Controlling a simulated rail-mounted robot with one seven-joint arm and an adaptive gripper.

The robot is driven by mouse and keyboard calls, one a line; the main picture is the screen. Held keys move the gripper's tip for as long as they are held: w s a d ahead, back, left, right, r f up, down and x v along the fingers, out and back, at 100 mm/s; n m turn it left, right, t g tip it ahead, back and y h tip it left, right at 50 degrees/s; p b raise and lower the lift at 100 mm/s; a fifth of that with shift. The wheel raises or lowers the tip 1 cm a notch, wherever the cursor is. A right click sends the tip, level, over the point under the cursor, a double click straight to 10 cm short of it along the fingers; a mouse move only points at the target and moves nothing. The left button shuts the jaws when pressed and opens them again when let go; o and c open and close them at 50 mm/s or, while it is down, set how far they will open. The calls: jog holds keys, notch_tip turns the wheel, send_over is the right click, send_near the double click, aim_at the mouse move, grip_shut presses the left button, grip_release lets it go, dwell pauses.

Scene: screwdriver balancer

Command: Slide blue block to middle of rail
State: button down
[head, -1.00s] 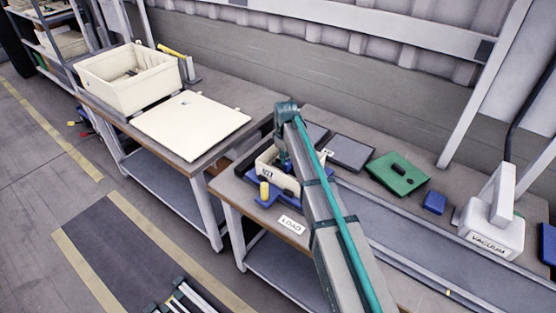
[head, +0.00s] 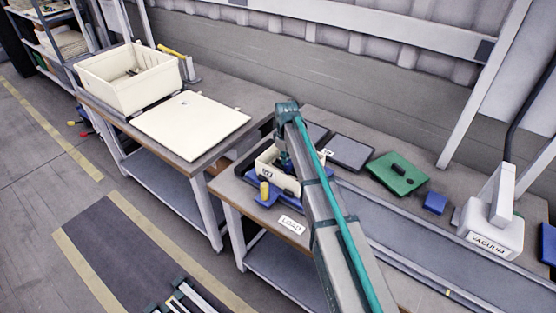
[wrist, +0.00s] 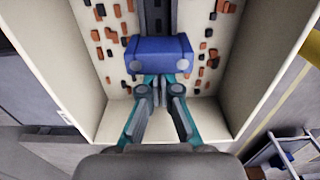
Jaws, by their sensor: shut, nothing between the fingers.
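In the wrist view a blue block (wrist: 158,55) sits across the line of a grey rail (wrist: 158,14) inside a cream bin (wrist: 55,62). The rail shows beyond the block; its near part is hidden by the block and fingers. My gripper (wrist: 160,84) is shut and empty, its fingertips at the near side of the block. Whether they touch it I cannot tell. In the head view the gripper reaches down into the small cream bin (head: 266,172), mostly hidden by the bin wall and my arm.
Brown and dark chips lie scattered on both sides of the rail. A blue fixture with a yellow knob (head: 265,192) stands in front of the bin. Dark trays, a green plate (head: 397,173), a small blue box (head: 435,203) and a vacuum (head: 492,238) are to the right.

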jog(key=shift+w+a, duration=0.2)
jog(key=shift+a, duration=0.05)
dwell(0.5)
jog(key=shift+r, duration=0.15)
jog(key=shift+r+p, duration=0.55)
jog(key=shift+r, duration=0.3)
jog(key=shift+r, duration=0.1)
jog(key=r, duration=0.1)
jog(key=r+p, duration=0.1)
jog(key=r, duration=0.1)
jog(key=r+p, duration=0.1)
jog(key=r, duration=0.1)
jog(key=shift+w+a, duration=0.2)
jog(key=shift+a, duration=0.15)
